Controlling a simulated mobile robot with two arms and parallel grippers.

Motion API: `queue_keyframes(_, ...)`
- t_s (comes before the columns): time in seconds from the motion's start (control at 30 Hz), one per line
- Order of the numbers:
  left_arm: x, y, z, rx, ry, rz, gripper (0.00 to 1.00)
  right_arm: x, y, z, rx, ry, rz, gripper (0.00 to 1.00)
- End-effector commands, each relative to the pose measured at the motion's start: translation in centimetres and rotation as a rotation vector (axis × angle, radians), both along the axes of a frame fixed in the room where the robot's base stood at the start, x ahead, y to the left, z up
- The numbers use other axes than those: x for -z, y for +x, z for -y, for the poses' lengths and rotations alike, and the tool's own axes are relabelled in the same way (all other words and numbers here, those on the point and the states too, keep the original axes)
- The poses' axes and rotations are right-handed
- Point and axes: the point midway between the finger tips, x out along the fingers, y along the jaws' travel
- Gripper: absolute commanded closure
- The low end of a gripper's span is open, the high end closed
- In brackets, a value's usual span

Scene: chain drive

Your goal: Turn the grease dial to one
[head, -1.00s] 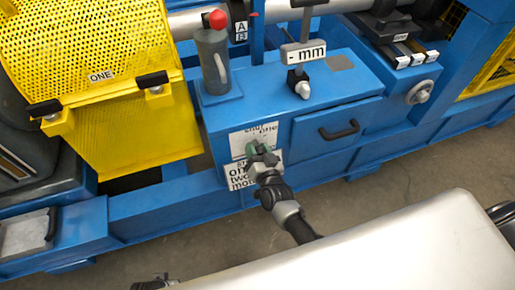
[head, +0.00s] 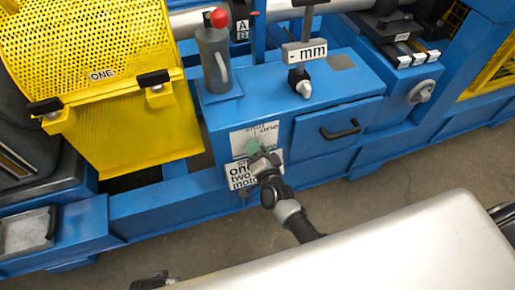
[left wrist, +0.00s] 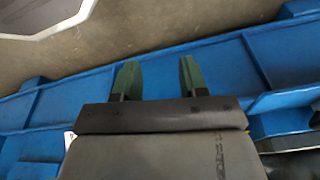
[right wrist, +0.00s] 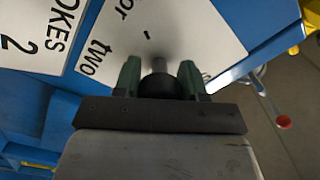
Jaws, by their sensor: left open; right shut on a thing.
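Two white lettered plates are on the front of the blue cabinet. The dial's setting cannot be read. My left gripper (left wrist: 155,75) is open and empty above the floor and a blue rail.
A drawer with a black handle (head: 340,130) is right of the plates. A yellow mesh guard (head: 100,50) is at left. Bare floor (head: 390,195) lies in front.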

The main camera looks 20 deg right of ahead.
Motion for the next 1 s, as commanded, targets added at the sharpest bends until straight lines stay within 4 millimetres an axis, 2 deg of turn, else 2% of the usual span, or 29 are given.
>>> queue_keyframes(0.3,0.0,-0.1,0.0,0.0,0.0,-0.001,0.57,0.2,-0.1,0.0,-0.001,0.0,-0.004,0.83)
queue_keyframes(0.33,0.0,-0.1,0.0,0.0,0.0,-0.001,0.57,0.2,-0.1,0.0,-0.001,0.0,-0.004,0.56)
queue_keyframes(0.5,0.0,-0.1,0.0,0.0,0.0,-0.002,0.57,0.1,-0.1,0.0,0.0,-0.001,-0.003,0.33)
queue_keyframes(0.8,-0.1,-0.1,0.0,0.0,0.0,-0.001,0.57,0.1,-0.4,0.0,0.0,-0.001,-0.001,0.33)
queue_keyframes(0.9,0.0,-0.2,0.0,0.0,0.0,0.002,0.57,0.0,-1.4,0.0,0.0,-0.001,-0.003,0.33)
queue_keyframes(1.0,1.6,-1.1,-0.1,0.002,0.001,-0.02,0.57,0.0,-3.3,0.1,-0.001,-0.001,-0.004,0.33)
